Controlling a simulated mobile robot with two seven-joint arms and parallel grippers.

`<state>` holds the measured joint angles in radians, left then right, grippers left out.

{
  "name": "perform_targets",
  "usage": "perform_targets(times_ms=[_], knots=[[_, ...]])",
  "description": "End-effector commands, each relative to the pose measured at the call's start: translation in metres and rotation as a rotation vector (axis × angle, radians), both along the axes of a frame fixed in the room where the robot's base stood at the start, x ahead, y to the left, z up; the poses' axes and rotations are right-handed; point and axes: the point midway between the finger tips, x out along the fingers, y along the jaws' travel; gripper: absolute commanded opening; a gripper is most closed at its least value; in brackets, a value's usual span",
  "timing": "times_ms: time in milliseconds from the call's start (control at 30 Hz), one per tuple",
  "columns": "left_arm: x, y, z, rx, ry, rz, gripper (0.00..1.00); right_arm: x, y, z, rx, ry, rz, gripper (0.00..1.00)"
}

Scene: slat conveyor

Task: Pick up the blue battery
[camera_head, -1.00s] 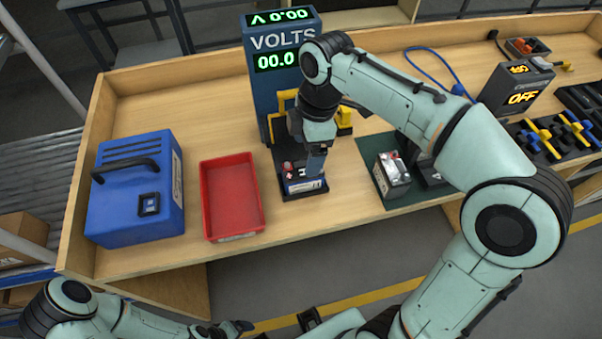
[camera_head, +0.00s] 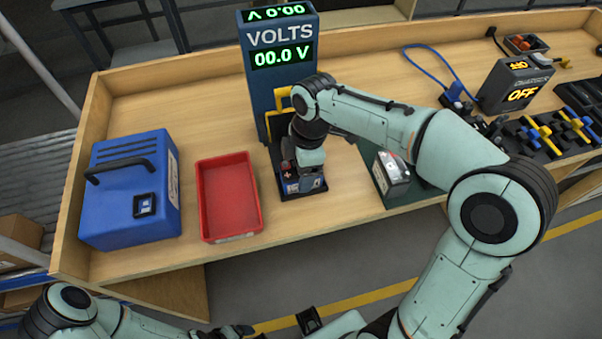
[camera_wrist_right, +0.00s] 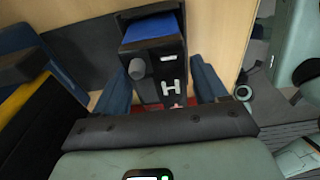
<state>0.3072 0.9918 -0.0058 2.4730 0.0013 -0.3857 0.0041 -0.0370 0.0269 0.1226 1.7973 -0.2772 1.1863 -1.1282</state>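The blue battery (camera_head: 301,187) stands on the dark pad of the volt meter (camera_head: 278,85) in the head view. In the right wrist view, the battery (camera_wrist_right: 155,62) shows a black top, a grey terminal and a blue side. My right gripper (camera_head: 307,173) is right above it, pointing down and hiding part of it. In the wrist view its two blue fingers (camera_wrist_right: 162,80) stand on either side of the battery, apart, with small gaps. My left gripper (camera_head: 235,331) is low at the bottom edge, dark and small; its opening cannot be made out.
A red tray (camera_head: 228,232) lies empty left of the pad, with a blue case (camera_head: 112,218) beyond it. A grey battery (camera_head: 393,172) stands on a green mat at right. A box reading OFF (camera_head: 497,98) and yellow and blue clamps are farther right.

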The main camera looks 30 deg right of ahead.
Motion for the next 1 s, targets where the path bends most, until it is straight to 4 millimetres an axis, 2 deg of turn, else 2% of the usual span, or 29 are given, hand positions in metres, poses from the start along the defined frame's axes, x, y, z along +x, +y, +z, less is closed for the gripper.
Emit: perform_targets(times_ms=[33,133,167,467,633,767,867,1000], knots=[[0.000,0.000,0.000,0.000,0.000,0.000,0.87,0.000,0.000,0.000,0.000,0.000,0.000,0.54],[0.000,0.000,0.000,0.000,0.000,0.000,0.87,0.000,0.000,0.000,0.000,0.000,0.000,0.21],[0.000,0.000,0.000,0.000,0.000,0.000,0.87,0.000,0.000,0.000,0.000,0.000,0.000,0.18],[0.000,0.000,0.001,0.000,0.000,0.000,0.87,0.000,0.000,0.003,0.001,-0.002,0.000,0.18],[0.002,0.000,0.004,0.000,-0.002,0.000,0.87,0.001,0.000,0.017,0.001,-0.004,0.001,0.18],[0.005,0.000,0.009,0.000,-0.006,0.000,0.87,0.001,0.000,0.041,0.002,-0.006,-0.001,0.18],[0.009,0.000,0.015,0.000,-0.010,0.000,0.87,0.001,0.000,0.067,0.002,-0.008,0.000,0.18],[0.017,0.000,0.027,0.000,-0.019,0.000,0.87,0.002,0.001,0.111,0.002,-0.010,0.001,0.18]])
